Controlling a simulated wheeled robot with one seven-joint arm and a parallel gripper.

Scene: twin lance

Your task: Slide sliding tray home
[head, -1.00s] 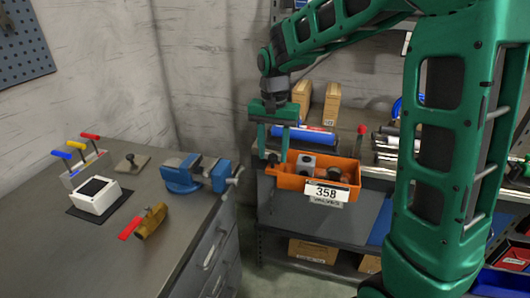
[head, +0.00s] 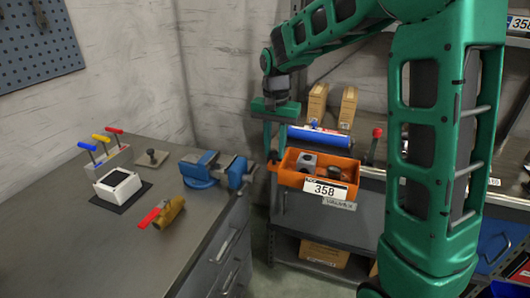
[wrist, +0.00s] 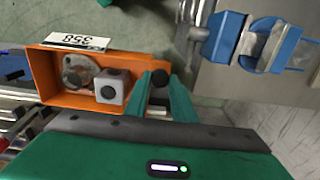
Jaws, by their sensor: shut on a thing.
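The sliding tray appears to be the orange open-topped tray (head: 281,176), labelled 358, at the front of the grey shelf unit. It holds a grey block with a round hole and some round parts. In the wrist view the tray (wrist: 48,80) lies to the left of the fingers. A dark round knob (wrist: 160,78) stands beside its near end. My gripper (head: 274,155) points down at the tray's left end. Its fingers (wrist: 163,90) are shut on the knob. How the knob joins the tray is hidden.
A workbench (head: 90,230) on the left carries a blue vise (head: 208,169), a brass valve with a red handle (head: 170,211) and a white box (head: 118,186). A blue cylinder (head: 320,137) and two cardboard boxes (head: 318,102) are behind the tray. A red-topped lever (head: 376,133) stands to its right.

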